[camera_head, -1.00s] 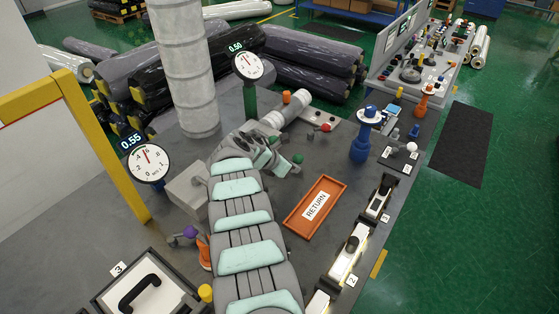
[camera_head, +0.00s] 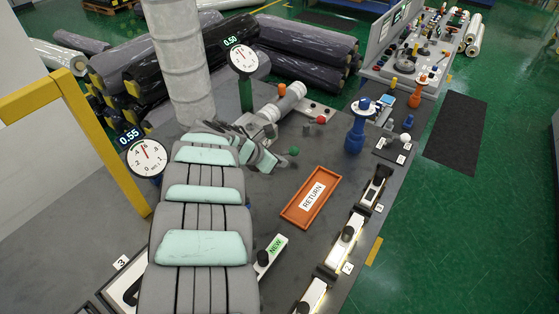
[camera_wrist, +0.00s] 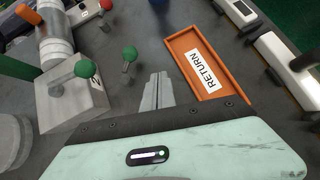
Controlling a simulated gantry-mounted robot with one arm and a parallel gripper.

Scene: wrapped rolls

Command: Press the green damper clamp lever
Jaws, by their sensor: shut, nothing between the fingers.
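Two green ball knobs show in the wrist view. One green knob (camera_wrist: 130,54) stands on a thin stalk above the bench; the other green knob (camera_wrist: 86,68) is on a grey block (camera_wrist: 72,104). I cannot tell which is the damper clamp lever. In the head view one green knob (camera_head: 294,151) shows just right of my wrist; my arm seems to hide the other. My gripper (camera_wrist: 159,78) is shut and empty, its tips below and right of the stalked knob and apart from it in the picture. In the head view its fingers are hard to make out.
An orange RETURN tray (camera_head: 295,217) lies right of my gripper. A pipe (camera_head: 280,104) with an orange cap and a red knob (camera_head: 321,119) lie beyond. A blue post (camera_head: 356,139) stands to the right. Two gauges (camera_head: 243,58) (camera_head: 147,158) stand behind and left of my arm.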

